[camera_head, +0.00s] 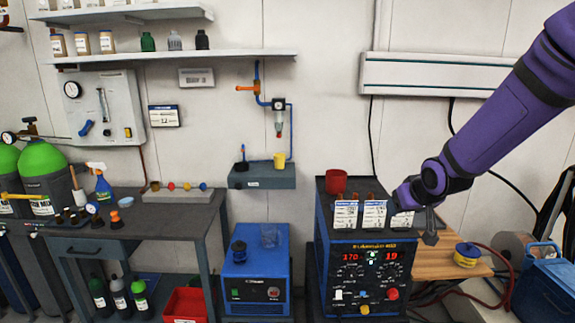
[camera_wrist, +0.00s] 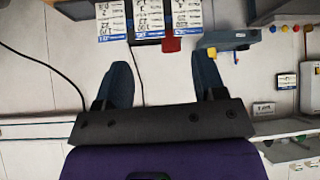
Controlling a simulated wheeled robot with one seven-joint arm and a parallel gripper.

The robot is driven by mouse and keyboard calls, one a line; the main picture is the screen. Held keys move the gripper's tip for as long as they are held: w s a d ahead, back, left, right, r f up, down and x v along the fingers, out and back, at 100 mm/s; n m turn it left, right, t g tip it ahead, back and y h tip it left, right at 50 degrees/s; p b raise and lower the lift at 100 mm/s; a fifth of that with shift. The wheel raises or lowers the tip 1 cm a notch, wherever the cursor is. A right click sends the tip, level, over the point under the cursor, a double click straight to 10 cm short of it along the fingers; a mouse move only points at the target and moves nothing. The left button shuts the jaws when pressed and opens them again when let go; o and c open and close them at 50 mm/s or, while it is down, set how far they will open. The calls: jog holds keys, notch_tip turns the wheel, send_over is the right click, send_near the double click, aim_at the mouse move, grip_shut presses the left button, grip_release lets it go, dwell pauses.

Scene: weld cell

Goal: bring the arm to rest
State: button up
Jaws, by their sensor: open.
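My purple arm reaches in from the upper right in the head view. My gripper (camera_head: 430,228) is at its end, just right of the cards on the blue welding machine (camera_head: 365,280). In the wrist view the gripper (camera_wrist: 162,85) shows two dark fingers spread wide apart with nothing between them. White printed cards (camera_head: 374,214) stand upright on top of the machine; they also show in the wrist view (camera_wrist: 187,14) beyond the fingertips. Whether the gripper touches the nearest card cannot be told from the head view.
A red cup (camera_head: 336,181) stands on the machine behind the cards. A wooden table (camera_head: 425,262) with a blue and yellow spool (camera_head: 467,254) is right of it. A wall shelf (camera_head: 265,181) holds a yellow cup (camera_head: 279,160). A grey bench (camera_head: 150,226) stands left.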

jog(key=s+d+r+m+g+h, duration=0.1)
jog(key=s+r, duration=0.5)
jog(key=s, duration=0.2)
jog(key=s+r+h, duration=0.1)
jog(key=s+r, duration=0.5)
jog(key=s, duration=0.2)
jog(key=s+r+g+y, duration=0.1)
jog(key=s+r+g, duration=0.1)
jog(key=s, duration=1.4)
jog(key=shift+s+r+m, duration=0.2)
jog(key=shift+r+m, duration=0.05)
jog(key=shift+m, duration=0.15)
